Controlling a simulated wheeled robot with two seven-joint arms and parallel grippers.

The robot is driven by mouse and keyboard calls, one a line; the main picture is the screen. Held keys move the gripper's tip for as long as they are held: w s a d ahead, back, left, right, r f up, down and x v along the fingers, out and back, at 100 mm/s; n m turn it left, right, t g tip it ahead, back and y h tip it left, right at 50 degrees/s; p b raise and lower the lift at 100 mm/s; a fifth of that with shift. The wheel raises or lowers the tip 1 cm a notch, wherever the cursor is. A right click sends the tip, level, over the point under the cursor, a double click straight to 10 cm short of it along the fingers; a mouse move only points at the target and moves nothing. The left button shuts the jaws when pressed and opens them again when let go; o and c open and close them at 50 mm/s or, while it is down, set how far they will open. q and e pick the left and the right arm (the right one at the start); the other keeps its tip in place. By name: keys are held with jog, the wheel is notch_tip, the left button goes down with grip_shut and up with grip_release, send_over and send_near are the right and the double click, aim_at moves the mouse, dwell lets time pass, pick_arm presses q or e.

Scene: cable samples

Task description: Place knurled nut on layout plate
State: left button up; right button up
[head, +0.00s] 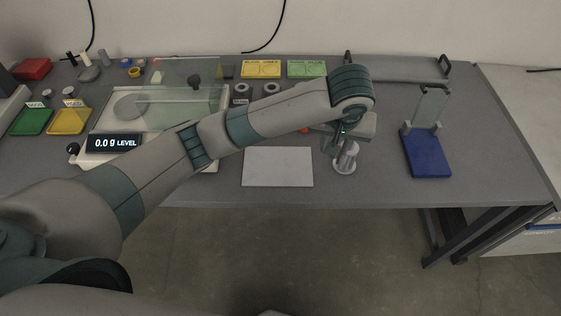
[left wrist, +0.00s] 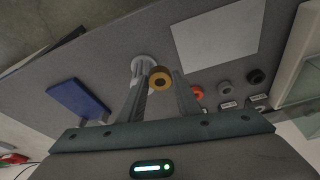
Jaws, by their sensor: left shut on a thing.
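My left gripper (left wrist: 159,78) is shut on the brass-coloured knurled nut (left wrist: 160,79), a ring held between the two fingers. In the head view the left gripper (head: 343,151) points down over the table, right of the layout plate, and the nut cannot be made out there. The layout plate (head: 277,167) is a plain pale rectangle lying flat near the table's front edge, with nothing on it. It also shows in the left wrist view (left wrist: 218,30), apart from the nut. My right gripper is not in view.
A white round base (head: 344,167) stands below the gripper. A blue stand (head: 427,155) with a clear panel is at the right. A scale (head: 113,143) with a glass shield stands at the left.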

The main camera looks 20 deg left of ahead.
pick_arm(q)
jog(key=p, duration=0.3)
send_over(288, 164)
jog(key=s, duration=0.1)
notch_tip(288, 164, down, 7)
jog(key=shift+d+r, duration=0.1)
jog(key=shift+f+p, duration=0.7)
jog(key=shift+f, duration=1.4)
jog(key=shift+f, duration=0.1)
jog(key=o, duration=1.2)
jog(key=shift+c, duration=0.2)
